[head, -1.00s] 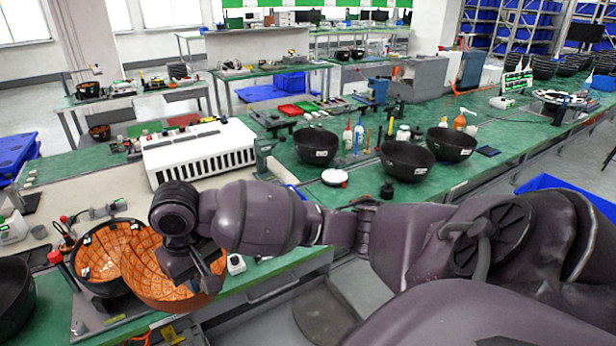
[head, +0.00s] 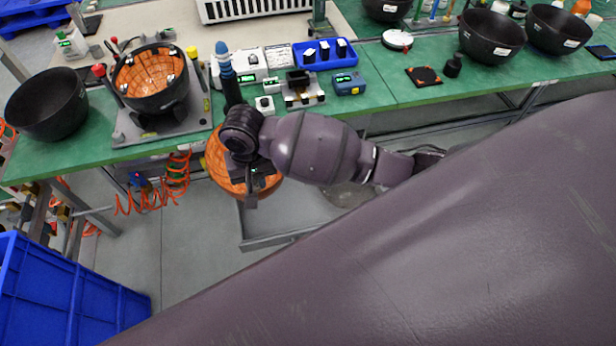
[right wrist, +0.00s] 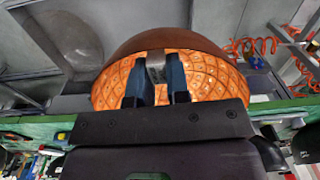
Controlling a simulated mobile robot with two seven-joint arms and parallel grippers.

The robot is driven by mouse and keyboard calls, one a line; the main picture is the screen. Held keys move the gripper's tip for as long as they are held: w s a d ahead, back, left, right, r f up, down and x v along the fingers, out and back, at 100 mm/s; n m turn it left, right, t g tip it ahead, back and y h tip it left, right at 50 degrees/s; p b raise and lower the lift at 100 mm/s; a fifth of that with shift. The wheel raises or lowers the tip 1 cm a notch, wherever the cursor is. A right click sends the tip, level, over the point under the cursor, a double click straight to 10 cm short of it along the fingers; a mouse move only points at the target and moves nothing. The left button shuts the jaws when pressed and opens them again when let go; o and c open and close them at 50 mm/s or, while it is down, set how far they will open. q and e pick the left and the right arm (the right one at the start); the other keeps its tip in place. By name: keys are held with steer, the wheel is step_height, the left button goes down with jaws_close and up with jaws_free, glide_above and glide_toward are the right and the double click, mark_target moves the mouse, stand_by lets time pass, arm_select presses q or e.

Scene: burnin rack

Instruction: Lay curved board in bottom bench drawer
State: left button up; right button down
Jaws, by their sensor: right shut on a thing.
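The curved board (head: 218,160) is an orange, tile-patterned bowl-like shell with a dark brown outer side. My right gripper (head: 251,186) is shut on its rim and holds it off the bench's front edge, beside the open drawer (head: 268,240). In the right wrist view both fingers (right wrist: 156,82) pinch a grey tab or edge at the rim of the curved board (right wrist: 215,82). The grey drawer is pulled out below the bench top; my arm hides part of it. A rounded brownish shape (right wrist: 68,38) shows in the drawer area. My left gripper is out of view.
The green bench (head: 375,88) carries a fixture holding another orange-lined bowl (head: 150,78), a black bowl (head: 47,104), a blue tray (head: 326,53) and small devices. Orange coiled hoses (head: 160,195) hang at the left. A blue bin (head: 60,300) stands lower left. Floor between is clear.

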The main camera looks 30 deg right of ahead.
steer(key=s+a+f+m+b, duration=0.1)
steer(key=s+a+f+b, duration=0.3)
steer(key=a+f, duration=0.7)
steer(key=w+d+f, duration=0.2)
steer(key=d+f, duration=0.1)
steer(key=d, duration=0.1)
steer(key=w+d+f+b, duration=0.1)
steer(key=d+f, duration=0.2)
steer(key=d, duration=0.2)
steer(key=w+d+f, duration=0.2)
steer(key=d+f, duration=0.1)
steer(key=d, duration=0.2)
steer(key=shift+w+f, duration=0.25)
steer(key=shift+w, duration=0.1)
steer(key=shift+w+d+f+b, duration=0.1)
steer(key=shift+d+f+b, duration=0.1)
steer(key=shift+b, duration=0.1)
steer(key=shift+r, duration=0.1)
steer(key=c, duration=1.5)
jaws_free()
steer(key=shift+f, duration=0.2)
steer(key=o, duration=0.4)
steer(key=shift+r, duration=0.1)
